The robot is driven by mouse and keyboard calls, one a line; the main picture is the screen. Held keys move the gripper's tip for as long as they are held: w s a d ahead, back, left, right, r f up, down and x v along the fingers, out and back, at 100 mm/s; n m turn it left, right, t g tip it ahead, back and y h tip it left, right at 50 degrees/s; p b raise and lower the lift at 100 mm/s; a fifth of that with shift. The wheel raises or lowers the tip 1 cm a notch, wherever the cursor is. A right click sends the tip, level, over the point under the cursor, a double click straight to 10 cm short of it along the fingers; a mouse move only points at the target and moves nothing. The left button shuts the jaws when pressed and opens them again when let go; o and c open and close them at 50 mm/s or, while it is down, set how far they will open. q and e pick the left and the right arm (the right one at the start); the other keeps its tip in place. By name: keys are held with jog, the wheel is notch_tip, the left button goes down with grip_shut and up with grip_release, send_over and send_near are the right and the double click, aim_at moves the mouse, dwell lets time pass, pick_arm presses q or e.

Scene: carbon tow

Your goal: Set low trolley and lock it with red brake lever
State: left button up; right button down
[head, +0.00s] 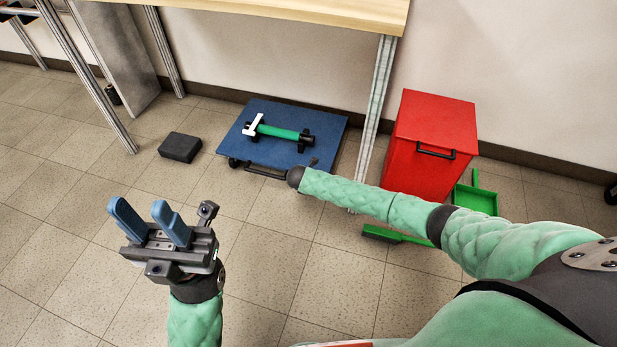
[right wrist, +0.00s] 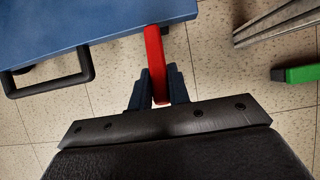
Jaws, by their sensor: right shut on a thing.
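The low trolley (head: 225,144) has a flat blue deck and stands on the floor under the table edge; its deck also shows in the right wrist view (right wrist: 85,30). A black loop handle (right wrist: 48,75) sticks out from its near side. The red brake lever (right wrist: 155,60) projects from the deck edge, between the blue fingers of my right gripper (right wrist: 155,85), which is shut on it. In the head view my right forearm hides the lever and most of that gripper. My left gripper (head: 148,214) is open and empty, raised over the floor at the left.
A green roller (head: 278,132) with black ends and a white bracket lies on the deck. A dark block (head: 180,147) is on the floor left. A red bin (head: 428,140), green dustpan (head: 478,200) and metal table leg (head: 378,90) stand right.

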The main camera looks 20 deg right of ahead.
jog(key=shift+s+f+t+h+p, duration=0.15)
jog(key=shift+f+t+h+p, duration=0.3)
jog(key=shift+t, duration=0.25)
jog(key=shift+f+t+h, duration=0.35)
jog(key=shift+t, duration=0.05)
jog(key=c, duration=1.3)
grip_release()
jog(key=shift+a, duration=0.1)
